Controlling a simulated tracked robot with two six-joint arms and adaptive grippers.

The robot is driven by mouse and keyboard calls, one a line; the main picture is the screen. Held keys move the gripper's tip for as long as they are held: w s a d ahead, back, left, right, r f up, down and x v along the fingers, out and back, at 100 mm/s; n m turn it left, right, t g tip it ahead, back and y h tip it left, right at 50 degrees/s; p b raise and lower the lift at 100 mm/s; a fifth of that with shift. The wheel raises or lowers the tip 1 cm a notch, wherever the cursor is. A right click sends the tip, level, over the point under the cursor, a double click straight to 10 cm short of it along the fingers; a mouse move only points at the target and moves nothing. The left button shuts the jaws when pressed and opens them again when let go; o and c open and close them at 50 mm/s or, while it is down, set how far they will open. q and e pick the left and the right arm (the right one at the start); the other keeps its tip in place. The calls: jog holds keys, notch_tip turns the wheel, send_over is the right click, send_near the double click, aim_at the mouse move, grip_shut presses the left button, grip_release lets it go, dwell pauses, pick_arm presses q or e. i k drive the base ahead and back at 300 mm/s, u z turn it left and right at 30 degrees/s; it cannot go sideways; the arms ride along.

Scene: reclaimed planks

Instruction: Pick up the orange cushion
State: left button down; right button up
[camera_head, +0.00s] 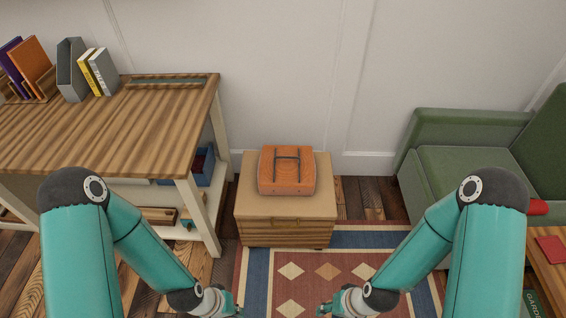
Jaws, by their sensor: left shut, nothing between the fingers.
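The orange cushion (287,173) is a squarish, thick orange piece with a dark H-shaped mark or strap on its top. It lies on top of the small wooden box table (285,209) in the middle of the view. My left gripper (237,309) is at the bottom edge of the view, in front of the box table and apart from the cushion. It is shut and empty. My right gripper (323,310) is also at the bottom edge, to the right, apart from the cushion. It is partly cut off and its fingers are too small to read.
A wooden desk (110,130) with books and a grey file holder (72,70) stands at the left. A green sofa (470,165) stands at the right. A patterned rug (325,275) lies in front of the box table. A low wooden table (550,268) is at the lower right.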

aim_at(283, 170)
jog(key=z, duration=0.35)
jog(key=i, duration=0.45)
jog(key=u, duration=1.7)
jog(key=i, duration=0.25)
jog(key=u, duration=2.15)
jog(key=k, duration=1)
jog(key=u, duration=1.4)
jog(key=i, duration=0.1)
jog(key=z, duration=2.8)
